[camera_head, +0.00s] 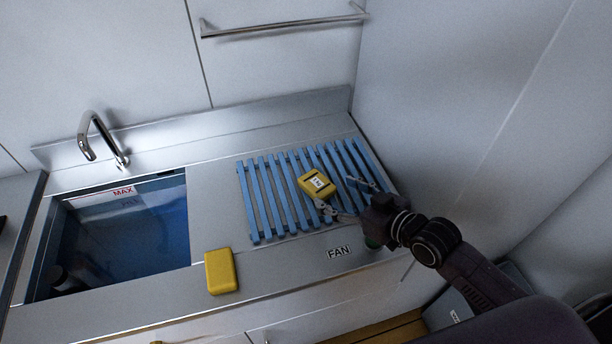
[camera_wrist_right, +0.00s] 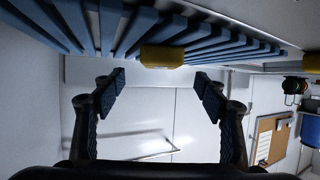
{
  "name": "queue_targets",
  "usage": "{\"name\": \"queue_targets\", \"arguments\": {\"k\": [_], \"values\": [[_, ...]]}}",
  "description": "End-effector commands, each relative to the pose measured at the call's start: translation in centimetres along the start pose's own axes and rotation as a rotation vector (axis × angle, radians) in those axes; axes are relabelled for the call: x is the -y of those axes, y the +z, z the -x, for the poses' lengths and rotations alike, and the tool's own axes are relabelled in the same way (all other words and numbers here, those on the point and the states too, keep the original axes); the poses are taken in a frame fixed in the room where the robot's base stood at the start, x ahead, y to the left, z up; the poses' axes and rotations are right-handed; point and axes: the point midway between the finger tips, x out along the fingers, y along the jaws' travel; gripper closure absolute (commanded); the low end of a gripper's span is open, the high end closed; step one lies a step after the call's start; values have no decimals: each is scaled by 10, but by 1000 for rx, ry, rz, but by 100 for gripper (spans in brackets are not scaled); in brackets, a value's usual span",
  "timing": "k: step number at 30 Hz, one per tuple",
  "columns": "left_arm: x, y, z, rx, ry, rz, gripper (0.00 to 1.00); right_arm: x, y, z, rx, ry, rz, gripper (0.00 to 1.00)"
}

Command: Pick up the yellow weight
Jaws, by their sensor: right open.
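A yellow block with a white label (camera_head: 316,184) lies on the blue slatted rack (camera_head: 255,210) in the head view. A second, plain yellow block (camera_head: 220,272) lies on the metal counter near its front edge, left of the rack. I cannot tell from the label which is the weight. My right gripper (camera_head: 345,197) is open over the rack, just right of the labelled block, with one finger close to its lower right side. In the right wrist view, a yellow block (camera_wrist_right: 163,56) shows beyond the open, empty fingers (camera_wrist_right: 158,86). Whether a finger touches it is unclear. My left gripper is not in view.
A sink basin (camera_head: 140,235) with a tap (camera_head: 100,140) is at the left. A "FAN" label (camera_head: 339,252) sits on the counter in front of the rack. A wall (camera_head: 450,110) rises close on the right. The counter between sink and rack is bare.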

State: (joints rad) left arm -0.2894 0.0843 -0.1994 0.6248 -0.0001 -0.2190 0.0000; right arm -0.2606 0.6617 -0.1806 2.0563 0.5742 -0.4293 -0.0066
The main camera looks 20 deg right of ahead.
Motion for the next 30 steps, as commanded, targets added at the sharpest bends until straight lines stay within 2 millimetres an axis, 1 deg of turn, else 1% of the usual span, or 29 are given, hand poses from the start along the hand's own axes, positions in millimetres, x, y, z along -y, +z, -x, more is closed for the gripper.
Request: {"name": "queue_targets", "arguments": {"k": [4,9,12,17,21,25,30], "values": [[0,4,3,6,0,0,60,0,-1,-14,-1,1,-3,33],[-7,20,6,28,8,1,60,0,-2,-27,-1,0,-1,33],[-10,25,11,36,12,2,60,1,-4,-38,-1,0,-3,33],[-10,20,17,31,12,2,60,1,-3,-60,-1,1,-2,33],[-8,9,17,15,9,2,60,1,-2,-72,0,1,-1,33],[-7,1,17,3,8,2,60,2,-1,-76,0,0,0,33],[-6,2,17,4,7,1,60,2,-1,-75,0,0,1,33]]}}
